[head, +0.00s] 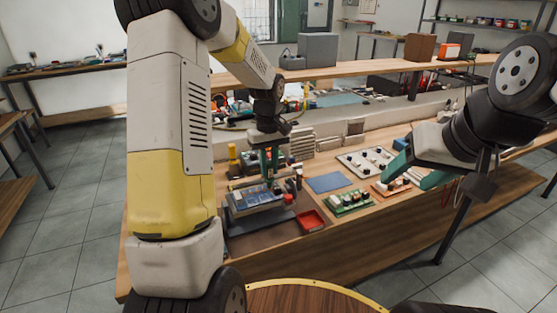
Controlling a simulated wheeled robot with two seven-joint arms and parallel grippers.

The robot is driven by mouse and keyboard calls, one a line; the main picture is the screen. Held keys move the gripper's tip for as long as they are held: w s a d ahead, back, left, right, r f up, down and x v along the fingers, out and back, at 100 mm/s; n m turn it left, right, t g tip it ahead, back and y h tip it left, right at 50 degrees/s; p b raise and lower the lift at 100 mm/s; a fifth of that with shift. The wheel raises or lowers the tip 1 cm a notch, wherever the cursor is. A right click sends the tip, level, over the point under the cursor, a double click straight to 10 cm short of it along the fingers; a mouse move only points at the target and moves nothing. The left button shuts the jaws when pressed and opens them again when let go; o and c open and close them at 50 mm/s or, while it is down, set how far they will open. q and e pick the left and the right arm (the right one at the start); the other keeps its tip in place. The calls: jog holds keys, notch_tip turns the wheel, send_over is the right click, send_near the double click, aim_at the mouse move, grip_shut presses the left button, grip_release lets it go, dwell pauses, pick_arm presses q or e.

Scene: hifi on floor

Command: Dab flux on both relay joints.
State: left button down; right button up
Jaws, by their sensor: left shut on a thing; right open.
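My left gripper (269,167) points down over the left part of the workbench, above a blue circuit board (256,198) in a raised holder. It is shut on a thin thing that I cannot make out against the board. A green board (348,202) with white and dark parts lies further right on the bench. The relay joints are too small to tell on either board. My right gripper (415,174) is open and empty, with teal fingers apart near an orange board (391,188), at the bench's right side. No flux container can be told for sure.
A red tray (311,222) lies near the front edge, with a blue mat (327,182) behind it. A white panel with dark knobs (366,161) is further back. A yellow bottle (233,155) stands at the left. Grey stacked drawers (301,146) line the back.

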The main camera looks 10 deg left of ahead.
pick_arm(q)
jog(key=shift+r, duration=2.25)
jog(key=shift+w+d+f, duration=0.2)
jog(key=shift+d+f, duration=0.1)
jog(key=shift+f, duration=0.3)
jog(key=shift+w+d+f, duration=0.25)
jog(key=shift+d+f, duration=0.1)
jog(key=shift+f, duration=0.3)
jog(key=shift+w+d+f, duration=0.2)
jog(key=shift+d+f, duration=0.1)
jog(key=shift+f, duration=0.3)
jog(key=shift+f, duration=0.4)
jog(key=shift+r, duration=2.25)
jog(key=shift+a, duration=0.1)
